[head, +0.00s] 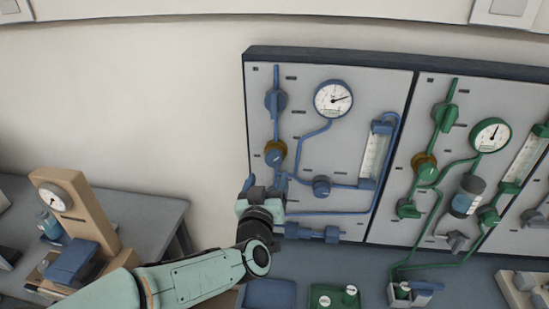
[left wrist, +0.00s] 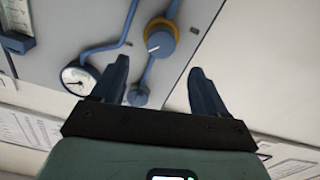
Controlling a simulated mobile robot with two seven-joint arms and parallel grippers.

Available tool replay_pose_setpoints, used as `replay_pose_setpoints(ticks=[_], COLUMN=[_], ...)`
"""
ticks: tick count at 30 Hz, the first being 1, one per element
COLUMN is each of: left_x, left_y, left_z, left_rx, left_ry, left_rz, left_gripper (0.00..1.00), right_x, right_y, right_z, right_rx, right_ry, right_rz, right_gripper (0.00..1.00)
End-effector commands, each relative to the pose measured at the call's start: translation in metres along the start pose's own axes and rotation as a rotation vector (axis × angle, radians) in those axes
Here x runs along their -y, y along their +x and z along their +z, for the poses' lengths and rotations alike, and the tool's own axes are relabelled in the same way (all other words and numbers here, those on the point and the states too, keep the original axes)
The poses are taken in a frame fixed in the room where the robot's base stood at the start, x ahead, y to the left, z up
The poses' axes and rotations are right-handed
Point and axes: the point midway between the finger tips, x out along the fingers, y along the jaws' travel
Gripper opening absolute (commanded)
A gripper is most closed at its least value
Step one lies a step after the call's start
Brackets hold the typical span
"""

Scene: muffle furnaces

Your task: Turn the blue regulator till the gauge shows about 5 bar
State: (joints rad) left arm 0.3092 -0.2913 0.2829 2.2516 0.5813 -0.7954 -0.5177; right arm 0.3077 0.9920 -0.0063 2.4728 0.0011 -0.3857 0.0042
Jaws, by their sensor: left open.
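The blue regulator (head: 275,153) is a round blue knob with a pale mark and a brass-coloured ring, on the left part of the blue-piped panel. It also shows in the left wrist view (left wrist: 160,39), beyond the fingertips and roughly between them. The round white gauge (head: 333,98) is up and right of it; its needle points right and slightly up, and its numbers are too small to read. The gauge also shows in the left wrist view (left wrist: 78,80). My left gripper (head: 265,184) is open and empty, just below the regulator and apart from it. My right gripper is out of view.
A blue valve (head: 275,101) is above the regulator, and another blue knob (head: 321,186) is to its lower right. A green-piped panel (head: 455,85) stands at the right. A blue tray (head: 268,294) lies on the bench below. A side table (head: 155,205) with a gauge stand is at left.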

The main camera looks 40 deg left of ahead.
Motion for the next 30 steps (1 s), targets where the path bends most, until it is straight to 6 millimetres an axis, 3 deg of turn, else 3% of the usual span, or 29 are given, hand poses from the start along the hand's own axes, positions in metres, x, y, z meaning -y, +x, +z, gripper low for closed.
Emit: replay_pose_setpoints(ticks=[6,12,18,26,30], left_x=[0.001,0.000,0.000,0.000,0.000], left_y=[0.049,0.079,0.091,0.092,0.092], left_z=[0.000,-0.001,0.000,0.000,0.000], left_rx=[0.002,0.000,0.000,0.000,0.000], left_ry=[-0.001,-0.002,-0.001,-0.001,-0.001], left_rz=[-0.002,-0.001,0.000,0.001,0.000], left_gripper=[0.74,0.74,0.74,0.74,0.31], right_x=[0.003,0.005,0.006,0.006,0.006], right_y=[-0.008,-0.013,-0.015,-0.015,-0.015], right_z=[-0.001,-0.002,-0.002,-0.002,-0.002], right_rx=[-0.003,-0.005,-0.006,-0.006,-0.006], right_ry=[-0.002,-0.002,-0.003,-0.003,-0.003], right_rz=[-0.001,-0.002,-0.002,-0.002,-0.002], right_gripper=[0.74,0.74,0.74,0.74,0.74])
